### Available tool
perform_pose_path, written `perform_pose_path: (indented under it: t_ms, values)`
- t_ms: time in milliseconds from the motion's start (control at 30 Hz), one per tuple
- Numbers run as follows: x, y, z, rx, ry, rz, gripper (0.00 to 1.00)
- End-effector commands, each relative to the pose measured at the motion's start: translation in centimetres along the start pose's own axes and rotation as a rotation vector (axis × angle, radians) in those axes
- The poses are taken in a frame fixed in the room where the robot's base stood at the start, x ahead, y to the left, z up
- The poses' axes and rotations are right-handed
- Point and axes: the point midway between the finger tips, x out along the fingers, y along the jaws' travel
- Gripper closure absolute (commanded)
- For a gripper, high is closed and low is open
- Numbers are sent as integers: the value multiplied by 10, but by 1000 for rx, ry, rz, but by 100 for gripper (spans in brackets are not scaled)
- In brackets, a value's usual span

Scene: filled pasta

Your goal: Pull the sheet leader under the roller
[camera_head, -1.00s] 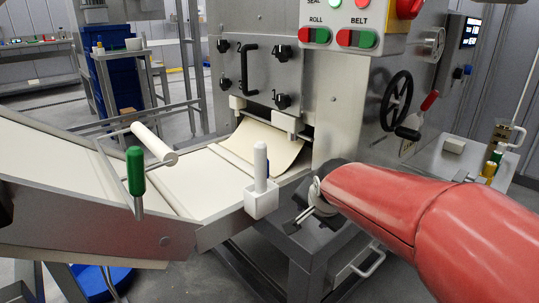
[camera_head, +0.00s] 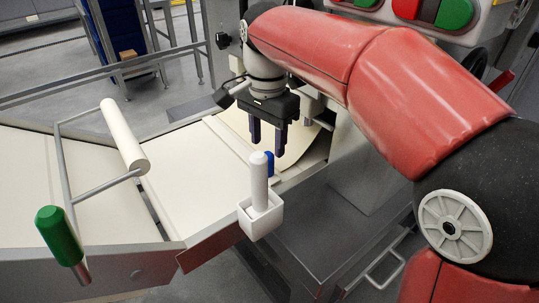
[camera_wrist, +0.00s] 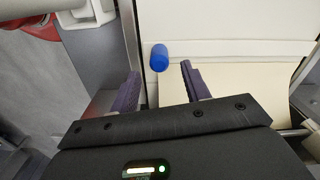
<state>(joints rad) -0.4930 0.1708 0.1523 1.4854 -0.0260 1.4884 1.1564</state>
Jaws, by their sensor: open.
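The cream sheet leader (camera_head: 302,142) comes out of the machine and droops toward the belt; my gripper and arm hide part of it. My gripper (camera_head: 268,146) is open, pointing down over the sheet, with its dark purple fingers apart and nothing between them. A blue rounded knob (camera_head: 269,165) stands near the fingers, partly behind a white post. In the wrist view the knob (camera_wrist: 159,57) lies between the lines of my open fingers (camera_wrist: 160,86), a little beyond their tips. The white roller (camera_head: 124,137) is raised on a metal frame above the belt at left.
A white post in a square holder (camera_head: 260,205) stands at the belt's near edge, close to my gripper. The cream belt (camera_head: 195,175) between roller and sheet is clear.

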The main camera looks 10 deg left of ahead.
Motion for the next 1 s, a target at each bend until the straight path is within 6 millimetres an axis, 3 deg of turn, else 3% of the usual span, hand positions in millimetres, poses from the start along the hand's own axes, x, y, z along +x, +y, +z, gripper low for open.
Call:
perform_pose_path:
  t_ms: [200,400,767,1000]
  values:
    - [38,1,0,0,-1,2,53]
    - [62,1,0,0,0,1,53]
    - [68,1,0,-1,1,-1,53]
    - [68,1,0,-1,1,-1,83]
